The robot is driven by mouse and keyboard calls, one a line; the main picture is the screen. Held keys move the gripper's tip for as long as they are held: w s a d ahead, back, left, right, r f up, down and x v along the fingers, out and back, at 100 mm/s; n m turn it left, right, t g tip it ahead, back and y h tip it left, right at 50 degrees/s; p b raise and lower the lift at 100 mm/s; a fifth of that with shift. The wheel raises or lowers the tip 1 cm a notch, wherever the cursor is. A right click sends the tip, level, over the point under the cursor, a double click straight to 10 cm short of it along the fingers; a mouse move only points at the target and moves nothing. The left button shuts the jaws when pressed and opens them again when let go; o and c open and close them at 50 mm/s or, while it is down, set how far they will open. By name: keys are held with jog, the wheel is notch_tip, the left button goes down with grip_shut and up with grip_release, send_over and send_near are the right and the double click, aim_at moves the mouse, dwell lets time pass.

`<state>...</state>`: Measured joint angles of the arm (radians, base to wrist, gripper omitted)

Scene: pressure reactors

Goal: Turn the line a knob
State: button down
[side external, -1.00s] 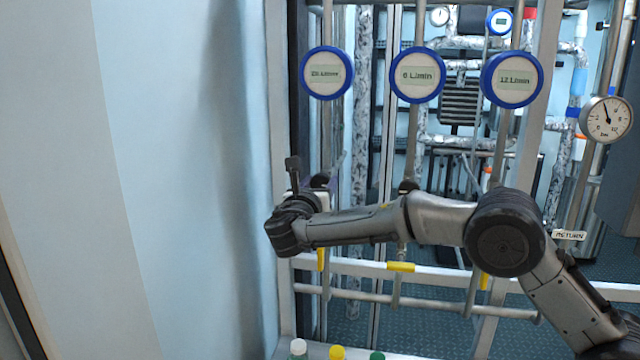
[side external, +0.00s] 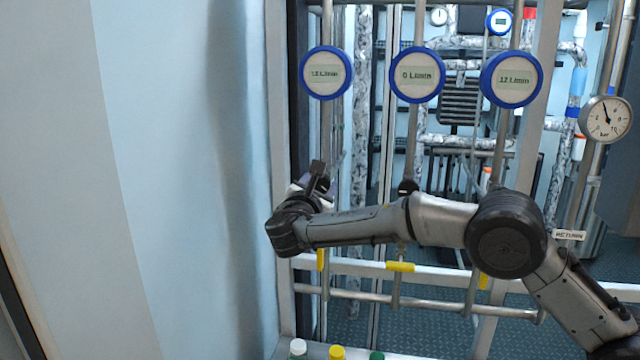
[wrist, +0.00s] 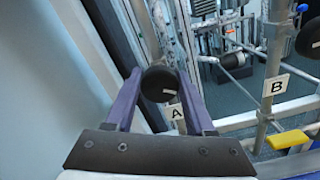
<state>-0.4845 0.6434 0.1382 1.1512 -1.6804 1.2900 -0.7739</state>
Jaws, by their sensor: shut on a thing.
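The line A knob (wrist: 160,84) is a round black knob with a white mark on its face, just above the white "A" label (wrist: 176,118) in the wrist view. My gripper (wrist: 158,82) has its two purple fingers on either side of this knob, shut on it. In the side view my gripper (side external: 316,185) is at the left pipe, below the leftmost blue-rimmed flow display (side external: 327,73), which reads about 12 L/min. The knob is mostly hidden there by my gripper and wrist.
The middle display (side external: 417,75) reads 0 L/min and the right one (side external: 511,79) 12 L/min. A "B" label (wrist: 276,85) and yellow handle (wrist: 288,139) lie to the right. A pressure gauge (side external: 605,119) hangs far right. Bottle caps (side external: 337,352) show at the bottom edge.

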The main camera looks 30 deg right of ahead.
jog(key=m, duration=0.3)
jog(key=shift+m, duration=0.3)
jog(key=shift+f+m, duration=0.1)
jog(key=shift+m, duration=1.8)
jog(key=shift+c, duration=1.3)
grip_release()
jog(key=shift+s, duration=0.15)
jog(key=v, duration=1.3)
jog(key=shift+s+a, duration=0.2)
jog(key=shift+a, duration=0.05)
